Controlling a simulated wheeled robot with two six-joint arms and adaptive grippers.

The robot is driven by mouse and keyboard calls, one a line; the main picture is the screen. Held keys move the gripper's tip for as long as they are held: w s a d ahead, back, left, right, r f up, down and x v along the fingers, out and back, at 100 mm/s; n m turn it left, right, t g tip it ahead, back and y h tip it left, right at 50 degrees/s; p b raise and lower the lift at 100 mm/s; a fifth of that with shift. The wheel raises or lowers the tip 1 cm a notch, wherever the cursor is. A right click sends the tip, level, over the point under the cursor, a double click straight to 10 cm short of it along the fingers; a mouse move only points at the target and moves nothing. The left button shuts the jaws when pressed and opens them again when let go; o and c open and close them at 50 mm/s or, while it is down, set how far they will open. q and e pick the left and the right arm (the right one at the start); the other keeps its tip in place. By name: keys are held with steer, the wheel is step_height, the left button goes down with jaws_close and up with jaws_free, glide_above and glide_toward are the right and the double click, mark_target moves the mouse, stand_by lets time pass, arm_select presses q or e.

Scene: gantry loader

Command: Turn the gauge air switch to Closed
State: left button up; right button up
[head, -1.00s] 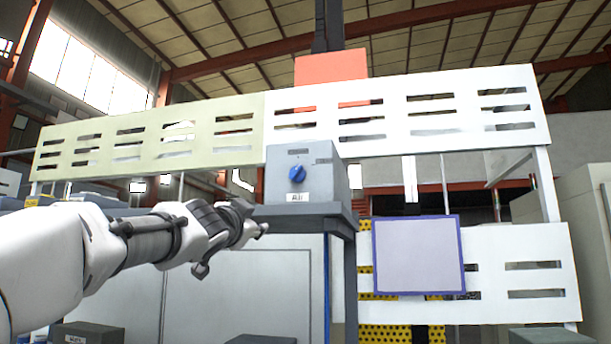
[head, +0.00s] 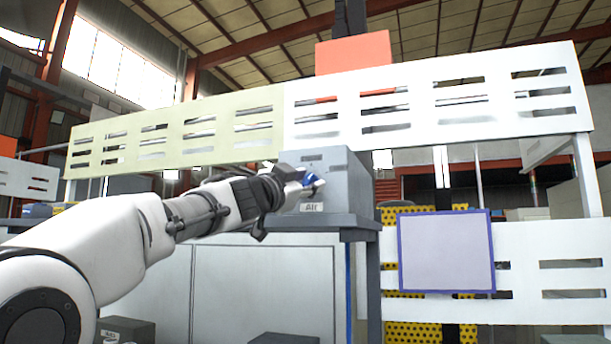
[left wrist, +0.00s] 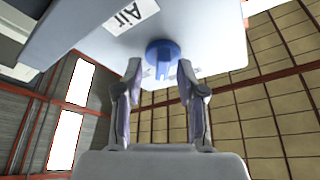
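The gauge air switch is a blue round knob (head: 308,177) on the front of a grey box (head: 338,181) with a white "Air" label (head: 311,207) under it. In the left wrist view the knob (left wrist: 161,56) sits just beyond and between the fingertips, near the "Air" label (left wrist: 130,16). My left gripper (head: 305,186) is at the knob in the head view, partly covering it. In the left wrist view its two fingers (left wrist: 159,76) are apart, one on each side of the knob. I cannot tell whether they touch it. My right gripper is not in view.
The grey box stands on a dark grey shelf (head: 330,221). White slotted panels (head: 430,103) run behind and above it. A blue-framed pale panel (head: 446,252) hangs to the right. White cabinet doors (head: 265,285) are below the shelf.

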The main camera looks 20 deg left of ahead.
arm_select(q)
steer(key=shift+s+a, duration=0.1)
steer(key=shift+a, duration=0.1)
steer(key=shift+c, duration=0.3)
jaws_close()
steer(key=shift+s+n, duration=0.1)
steer(key=shift+n, duration=0.3)
steer(key=n+t+y+b, duration=0.1)
steer(key=n+y+b, duration=0.1)
steer(key=n, duration=0.2)
steer(key=shift+d, duration=0.15)
steer(key=shift+n+t+y+b, duration=0.2)
steer(key=shift+n+y+b, duration=0.5)
steer(key=shift+n, duration=0.65)
steer(key=shift+n+t+y+b, duration=0.2)
steer(key=shift+n+y+b, duration=0.5)
steer(key=shift+n, duration=0.65)
steer(key=shift+r, duration=0.1)
